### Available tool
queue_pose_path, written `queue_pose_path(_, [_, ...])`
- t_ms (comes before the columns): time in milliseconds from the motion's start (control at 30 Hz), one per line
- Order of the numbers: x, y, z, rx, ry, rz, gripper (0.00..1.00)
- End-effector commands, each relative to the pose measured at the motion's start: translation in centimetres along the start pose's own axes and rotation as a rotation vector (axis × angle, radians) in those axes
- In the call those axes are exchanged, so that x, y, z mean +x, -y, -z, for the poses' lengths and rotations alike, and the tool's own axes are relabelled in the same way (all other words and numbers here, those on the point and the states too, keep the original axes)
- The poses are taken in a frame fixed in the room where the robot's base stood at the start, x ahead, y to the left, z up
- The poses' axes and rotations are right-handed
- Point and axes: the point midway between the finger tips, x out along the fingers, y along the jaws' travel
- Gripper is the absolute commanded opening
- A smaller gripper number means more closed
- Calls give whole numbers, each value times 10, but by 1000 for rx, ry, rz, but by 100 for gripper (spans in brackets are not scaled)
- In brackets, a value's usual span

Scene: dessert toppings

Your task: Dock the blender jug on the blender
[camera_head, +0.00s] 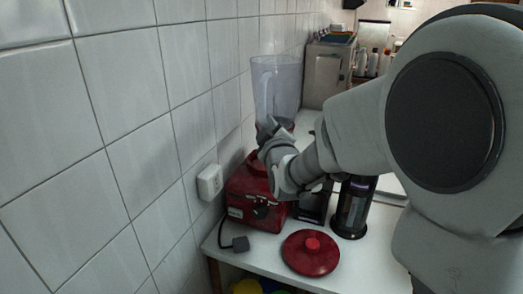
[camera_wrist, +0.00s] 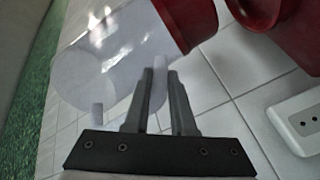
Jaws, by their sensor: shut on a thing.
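The blender jug (camera_head: 276,82) is clear with a red collar at its bottom. It stands upright in the air beside the tiled wall, above and a little beyond the red blender base (camera_head: 240,195). In the wrist view the jug (camera_wrist: 112,62) shows with its red collar (camera_wrist: 188,20), and a strip of tile separates the collar from the blender base (camera_wrist: 298,38). My gripper (camera_head: 266,130) is shut on the jug's handle; in the wrist view its fingers (camera_wrist: 160,76) close on the pale handle. My wrist partly hides the top of the base.
A red lid (camera_head: 310,258) lies on the white counter near its front edge. A dark cylinder (camera_head: 354,208) stands right of the base. A metal box (camera_head: 326,75) stands behind.

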Motion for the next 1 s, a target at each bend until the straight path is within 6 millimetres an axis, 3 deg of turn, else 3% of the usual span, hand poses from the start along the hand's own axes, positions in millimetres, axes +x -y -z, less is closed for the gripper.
queue_pose_path(433, [-4, 15, 7, -3, -27, 7, 0])
queue_pose_path(1000, [-4, 52, -23, -3, -27, 8, 0])
